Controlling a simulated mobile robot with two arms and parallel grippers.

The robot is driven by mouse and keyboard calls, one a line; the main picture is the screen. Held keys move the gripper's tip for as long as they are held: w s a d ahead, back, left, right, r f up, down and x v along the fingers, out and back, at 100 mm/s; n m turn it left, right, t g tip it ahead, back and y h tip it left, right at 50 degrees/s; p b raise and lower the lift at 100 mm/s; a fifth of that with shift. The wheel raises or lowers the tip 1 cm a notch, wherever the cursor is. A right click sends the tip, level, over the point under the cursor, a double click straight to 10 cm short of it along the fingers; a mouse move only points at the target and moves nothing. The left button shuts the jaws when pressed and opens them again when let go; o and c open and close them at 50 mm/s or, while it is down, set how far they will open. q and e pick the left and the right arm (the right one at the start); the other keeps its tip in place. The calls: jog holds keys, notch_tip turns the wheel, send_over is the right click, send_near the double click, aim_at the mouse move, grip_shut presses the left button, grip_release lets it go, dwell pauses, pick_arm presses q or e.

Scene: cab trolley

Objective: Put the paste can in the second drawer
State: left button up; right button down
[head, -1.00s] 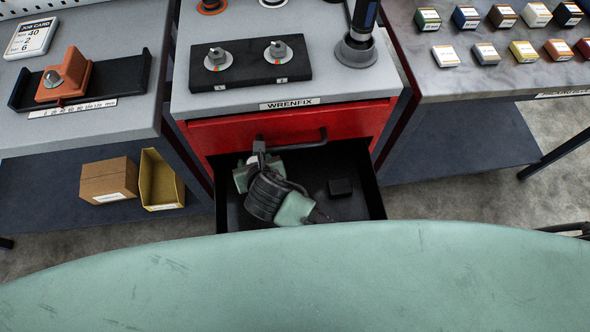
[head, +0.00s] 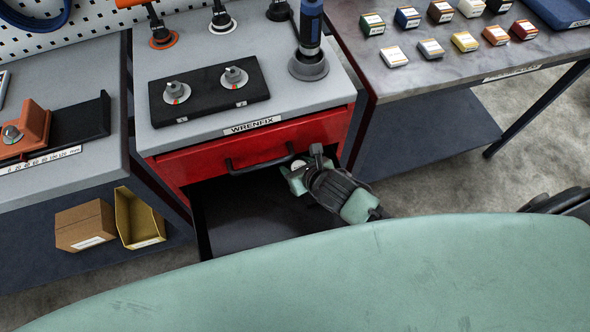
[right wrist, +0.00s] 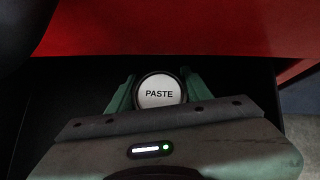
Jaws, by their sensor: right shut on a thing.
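The paste can (right wrist: 159,92) shows its round white lid marked PASTE in the right wrist view. My right gripper (right wrist: 160,97) is shut on it, with a green finger on each side. In the head view my right gripper (head: 297,171) is over the right side of an open dark drawer (head: 235,214), with a bit of the white lid (head: 298,165) between its fingers. My left gripper is not in view.
The WRENFIX trolley top (head: 300,100) holds a black block (head: 210,93) with two fittings and a blue-handled tool (head: 311,30) in a grey cup. A brown box (head: 85,226) and a yellow bin (head: 138,220) stand on the left shelf. The drawer's left part is clear.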

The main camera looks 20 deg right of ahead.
jog(key=f, duration=0.2)
jog(key=shift+s+a+f, duration=0.1)
jog(key=shift+a+f, duration=0.1)
jog(key=shift+f, duration=0.1)
jog(key=shift+f, duration=0.1)
jog(key=c, duration=0.6)
grip_release()
jog(key=shift+c, duration=0.2)
jog(key=p+v, duration=0.1)
jog(key=v, duration=1.1)
jog(key=shift+p, duration=0.3)
